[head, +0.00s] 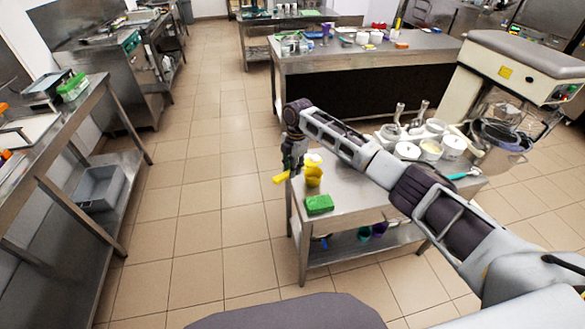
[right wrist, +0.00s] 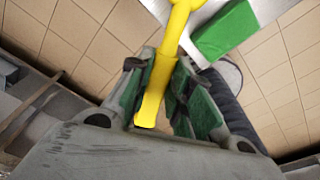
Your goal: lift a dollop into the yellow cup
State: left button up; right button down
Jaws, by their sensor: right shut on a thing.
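The utensil's handle also shows in the head view (head: 281,178), sticking out left past the table edge. Its far end runs out of the top of the wrist view, so I cannot tell what it carries. My left gripper is not in view.
A green block (head: 319,204) lies at the steel table's (head: 345,203) near left corner. White tubs (head: 408,150) and a teal-handled tool (head: 465,175) are farther right, by a big mixer (head: 515,72). The tabletop between block and tubs is mostly clear.

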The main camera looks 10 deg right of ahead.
jog(key=shift+f, duration=0.25)
dwell(0.3)
jog(key=shift+d+f+b, duration=0.1)
jog(key=shift+f+b, duration=1.05)
jog(key=shift+b, duration=0.05)
jog(key=shift+s+t+y, duration=0.2)
jog(key=shift+t+y, duration=0.1)
jog(key=shift+t, duration=0.2)
